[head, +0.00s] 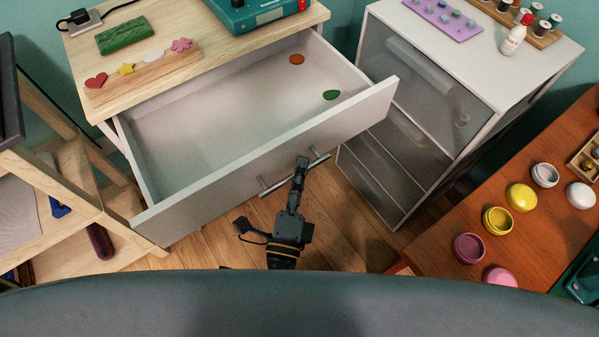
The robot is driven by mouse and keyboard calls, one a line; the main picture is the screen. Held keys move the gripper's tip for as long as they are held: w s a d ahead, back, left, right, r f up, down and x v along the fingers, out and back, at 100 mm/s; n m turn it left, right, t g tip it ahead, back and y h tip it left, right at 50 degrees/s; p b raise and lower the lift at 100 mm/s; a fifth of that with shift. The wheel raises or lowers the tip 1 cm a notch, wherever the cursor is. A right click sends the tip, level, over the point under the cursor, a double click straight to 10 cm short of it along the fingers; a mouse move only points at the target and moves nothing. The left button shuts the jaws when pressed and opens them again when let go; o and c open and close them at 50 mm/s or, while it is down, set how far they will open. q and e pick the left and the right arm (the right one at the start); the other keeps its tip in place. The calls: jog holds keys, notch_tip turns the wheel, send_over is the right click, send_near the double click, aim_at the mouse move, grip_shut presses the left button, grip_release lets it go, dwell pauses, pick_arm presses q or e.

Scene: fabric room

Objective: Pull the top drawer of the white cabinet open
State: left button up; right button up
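The white cabinet has a light wooden top (205,50). Its top drawer (205,125) is pulled far out, and its inside shows. A red-brown oval piece (297,59) and a green leaf-shaped piece (332,95) lie in it. A grey bar handle (318,160) is fixed to the drawer's front panel. My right gripper (301,165) is at the handle, with its upper finger lying across the bar. The lower finger is hidden, so its grip on the bar is unclear. My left gripper is not in view.
A grey drawer unit (410,110) stands close on the right. A wooden shelf stand (60,190) is at the left, near the drawer's front corner. An orange-brown table (480,210) with several paint pots is at the right. Wooden floor shows below the drawer.

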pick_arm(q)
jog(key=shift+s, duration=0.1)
pick_arm(e)
jog(key=v, duration=0.7)
jog(key=shift+s, duration=0.3)
dwell(0.3)
